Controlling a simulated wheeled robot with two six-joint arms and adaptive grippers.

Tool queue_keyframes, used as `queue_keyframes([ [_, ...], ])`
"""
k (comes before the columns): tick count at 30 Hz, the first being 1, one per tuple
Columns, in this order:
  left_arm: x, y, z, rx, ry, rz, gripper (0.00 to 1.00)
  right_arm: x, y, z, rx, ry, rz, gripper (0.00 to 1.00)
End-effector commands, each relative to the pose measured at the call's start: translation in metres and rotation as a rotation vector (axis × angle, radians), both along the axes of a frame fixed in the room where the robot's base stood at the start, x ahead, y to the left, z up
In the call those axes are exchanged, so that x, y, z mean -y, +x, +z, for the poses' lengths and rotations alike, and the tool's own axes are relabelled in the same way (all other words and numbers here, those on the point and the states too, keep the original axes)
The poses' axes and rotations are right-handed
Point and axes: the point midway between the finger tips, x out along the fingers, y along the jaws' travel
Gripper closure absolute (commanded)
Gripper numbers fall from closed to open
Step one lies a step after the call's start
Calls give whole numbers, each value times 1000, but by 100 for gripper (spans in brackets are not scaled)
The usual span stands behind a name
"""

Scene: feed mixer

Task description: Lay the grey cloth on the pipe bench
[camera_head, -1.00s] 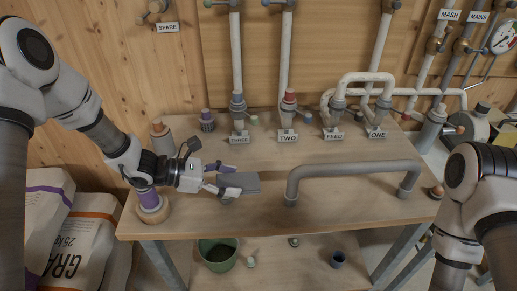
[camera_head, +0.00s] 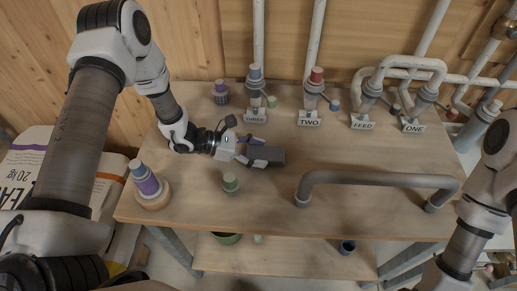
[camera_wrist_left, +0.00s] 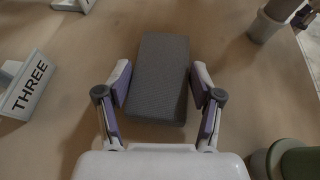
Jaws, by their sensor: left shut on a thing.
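The grey cloth (camera_head: 268,156) is a flat, dark grey folded block over the left-middle part of the wooden pipe bench (camera_head: 205,215). My left gripper (camera_head: 262,154) is shut on its near end. In the left wrist view the cloth (camera_wrist_left: 158,75) sticks out forward from between the two purple-padded fingers (camera_wrist_left: 160,100). I cannot tell whether its underside touches the bench top. My right arm shows at the right edge, but its gripper is out of view.
A grey pipe rail (camera_head: 380,179) rises at the front right. The THREE sign (camera_head: 256,117) and TWO sign (camera_head: 309,118) stand behind the cloth. A purple-banded bottle (camera_head: 146,182) stands at the left corner.

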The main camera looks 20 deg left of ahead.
Motion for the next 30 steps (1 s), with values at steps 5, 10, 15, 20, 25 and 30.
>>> queue_keyframes([
  [5,0,0,-1,2,0,1,69,0,0,0,0,0,0,60],
  [10,0,0,-5,1,-1,0,69,0,0,-5,0,0,0,60],
  [15,0,0,-4,1,-1,0,7,0,0,-4,0,0,0,60],
  [20,0,0,-4,1,-1,0,7,0,0,-4,0,0,0,60],
  [25,0,0,-1,1,-1,0,7,0,0,-1,0,0,0,60],
  [30,-19,-6,7,4,-4,7,7,0,0,-4,0,0,0,60],
])
